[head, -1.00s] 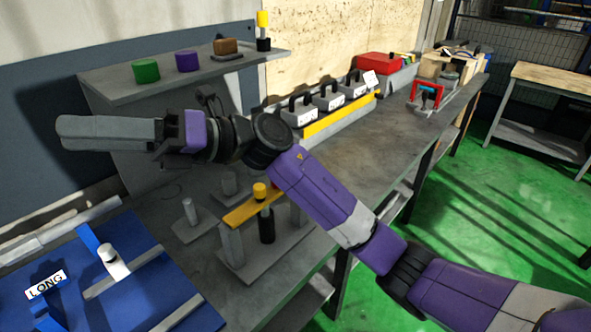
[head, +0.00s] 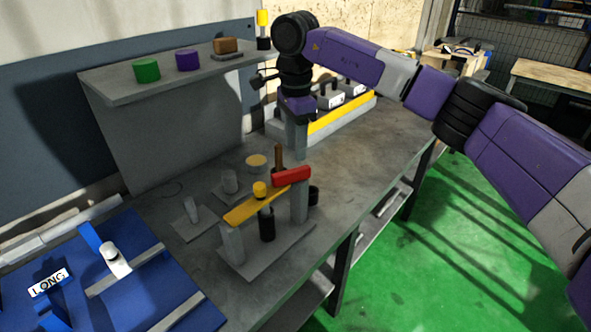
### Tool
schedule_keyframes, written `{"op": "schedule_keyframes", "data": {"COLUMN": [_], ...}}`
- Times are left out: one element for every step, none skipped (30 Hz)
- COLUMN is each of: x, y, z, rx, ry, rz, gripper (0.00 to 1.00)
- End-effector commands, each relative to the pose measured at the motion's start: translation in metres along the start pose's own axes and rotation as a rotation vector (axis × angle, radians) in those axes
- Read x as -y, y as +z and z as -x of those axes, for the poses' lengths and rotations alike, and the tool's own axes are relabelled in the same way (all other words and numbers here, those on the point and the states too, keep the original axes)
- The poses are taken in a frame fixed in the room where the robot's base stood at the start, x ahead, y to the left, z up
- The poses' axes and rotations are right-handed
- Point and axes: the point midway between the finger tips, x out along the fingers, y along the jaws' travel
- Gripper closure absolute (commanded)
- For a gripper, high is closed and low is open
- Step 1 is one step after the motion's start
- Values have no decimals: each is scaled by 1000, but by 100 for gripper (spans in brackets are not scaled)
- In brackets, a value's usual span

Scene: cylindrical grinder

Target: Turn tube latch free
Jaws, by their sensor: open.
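A red latch (head: 291,177) sits on top of a grey post (head: 299,204) at the right of a small fixture. A brown upright peg (head: 279,157) stands at its left end. A yellow bar (head: 245,212) runs left from the latch to a second grey post (head: 232,243). A black tube (head: 267,226) with a yellow cap (head: 261,189) stands at the bar, partly hidden by it.
Behind my gripper is a rack of grey blocks with a yellow front strip (head: 338,115). A shelf (head: 115,85) with green and purple cylinders is at upper left. A blue board labelled LONG (head: 120,315) lies at lower left. The bench (head: 385,145) is clear on the right.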

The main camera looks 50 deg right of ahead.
Motion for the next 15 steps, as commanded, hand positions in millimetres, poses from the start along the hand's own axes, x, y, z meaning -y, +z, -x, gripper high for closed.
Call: {"op": "schedule_keyframes", "data": {"x": [-2, -2, -2, -2, -2, -2, -3, -3, -3, -3, -3, -3, -3, -3, -2], "y": [-1, 0, 0, 0, 0, 0, 1, 1, 1, 1, 1, 1, 2, 2, 1], "z": [-2, -4, -8, -11, -15, -20, -25, -30, -36, -41, -45, -51, -55, -59, -64], "rx": [-3, -3, -1, 0, 0, 1, 2, 2, 2, 3, 3, 3, 4, 4, 3], "ry": [7, 8, 9, 9, 8, 8, 9, 9, 9, 10, 9, 7, 8, 8, 7], "rz": [12, 16, 18, 18, 18, 18, 18, 17, 17, 17, 16, 16, 16, 16, 16], "gripper": [58, 58, 58, 58, 58, 58, 58, 58, 58, 58, 58, 58, 58, 58, 58]}}
